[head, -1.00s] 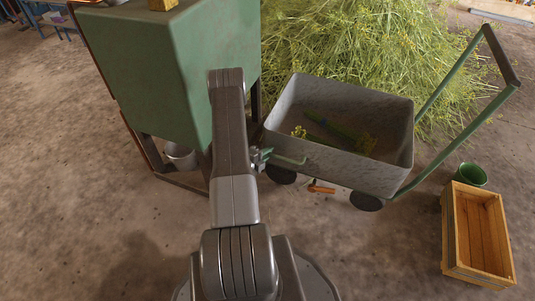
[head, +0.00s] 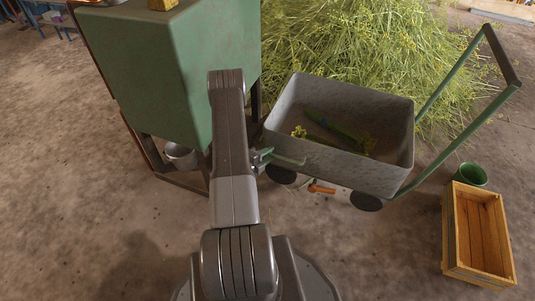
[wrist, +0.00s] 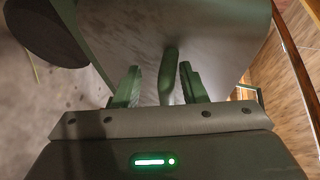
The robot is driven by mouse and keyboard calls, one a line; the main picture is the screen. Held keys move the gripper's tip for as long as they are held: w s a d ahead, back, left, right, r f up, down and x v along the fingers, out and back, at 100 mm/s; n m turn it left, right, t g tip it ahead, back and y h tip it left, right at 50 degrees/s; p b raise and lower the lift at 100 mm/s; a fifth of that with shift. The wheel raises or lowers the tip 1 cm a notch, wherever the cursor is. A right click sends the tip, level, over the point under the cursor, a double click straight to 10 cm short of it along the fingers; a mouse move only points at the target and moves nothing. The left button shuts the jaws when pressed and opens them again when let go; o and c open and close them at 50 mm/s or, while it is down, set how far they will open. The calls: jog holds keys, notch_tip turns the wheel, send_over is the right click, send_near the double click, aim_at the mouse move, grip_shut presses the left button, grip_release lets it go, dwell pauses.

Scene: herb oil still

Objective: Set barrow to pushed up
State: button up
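The barrow (head: 345,168) is a grey tub on dark wheels, right of my arm, with a tall green push handle (head: 455,137) rising on its right. Some green stalks with yellow flowers lie in the tub. A short green grab bar (head: 290,161) sticks out from its near left side. My gripper (head: 263,158) is at the left end of this bar, mostly hidden by my arm. In the wrist view my gripper (wrist: 159,70) is open, with the green bar (wrist: 168,75) between its fingers, nearer the right one. A gap shows on the left.
The green still housing (head: 165,75) on a dark frame stands close left of the barrow, with a metal pot (head: 181,157) beneath. A heap of cut herb (head: 370,50) lies behind the barrow. A wooden crate (head: 451,235) and green bucket (head: 468,175) stand at right.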

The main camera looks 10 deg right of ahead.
jog(key=shift+w+r, duration=0.1)
jog(key=shift+r, duration=0.05)
jog(key=p+v, duration=0.3)
jog(key=v, duration=1)
jog(key=shift+s+a, duration=0.3)
jog(key=shift+d, duration=0.1)
jog(key=shift+c, duration=0.4)
